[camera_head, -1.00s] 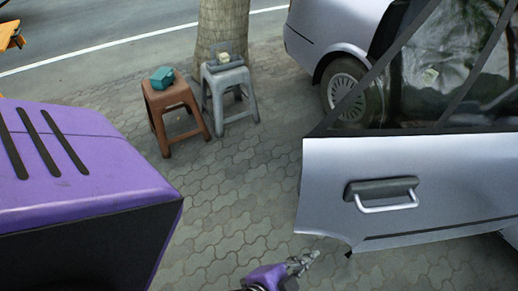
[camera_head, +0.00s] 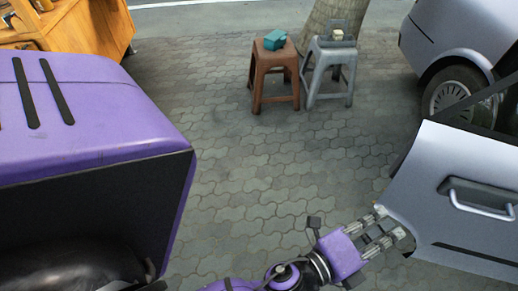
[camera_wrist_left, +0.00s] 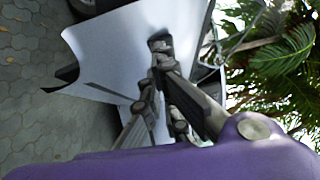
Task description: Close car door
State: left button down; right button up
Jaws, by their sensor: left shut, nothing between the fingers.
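The silver car door (camera_head: 440,215) stands open at the right of the head view, with a dark-backed grey handle (camera_head: 480,198). The door's pale panel also fills the upper middle of the left wrist view (camera_wrist_left: 110,45). My left gripper (camera_head: 395,228) comes in from below, shut and empty, its fingertips at the door's lower left edge. In the left wrist view its fingers (camera_wrist_left: 155,65) lie in front of the panel. I cannot tell whether they touch it. My right gripper is not in view.
The silver car body (camera_head: 445,38) with its wheel (camera_head: 455,92) is behind the door. A brown stool (camera_head: 274,72) with a teal box (camera_head: 275,40) and a grey stool (camera_head: 330,72) stand by a tree trunk (camera_head: 345,15). The paving (camera_head: 280,165) between is clear.

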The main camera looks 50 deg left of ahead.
pick_arm(q)
jog(key=w+p, duration=0.2)
jog(key=w, duration=0.9)
jog(key=shift+w, duration=0.25)
jog(key=shift+r, duration=0.1)
